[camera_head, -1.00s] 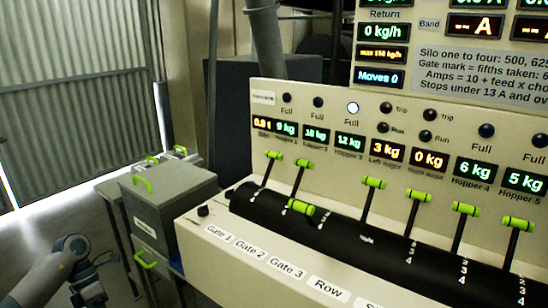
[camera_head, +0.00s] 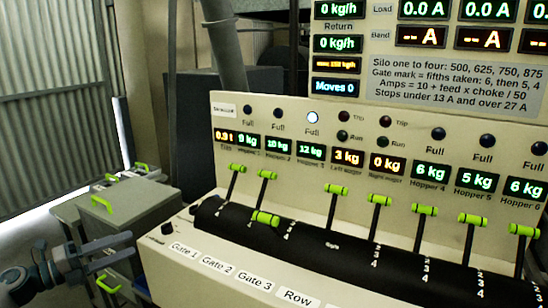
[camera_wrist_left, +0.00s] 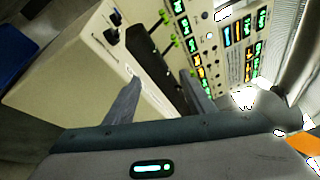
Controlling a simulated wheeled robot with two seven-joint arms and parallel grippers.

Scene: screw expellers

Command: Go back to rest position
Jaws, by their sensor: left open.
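My left gripper (camera_head: 108,256) is at the lower left of the head view, beside the left end of the control console (camera_head: 185,270). Its two fingers are apart with nothing between them. In the left wrist view the open fingers (camera_wrist_left: 155,98) point toward the console (camera_wrist_left: 75,75), which appears tilted. The green-handled levers stand in a row on the black drum (camera_head: 310,245). The third lever (camera_head: 265,218) is tilted toward me, lower than the others. My right gripper does not show.
Grey boxes with green handles (camera_head: 122,212) stand left of the console, close to my left gripper. A display board (camera_head: 440,60) rises behind the console. A corrugated metal wall (camera_head: 50,100) is at the far left. A grey post (camera_head: 222,50) stands behind the console.

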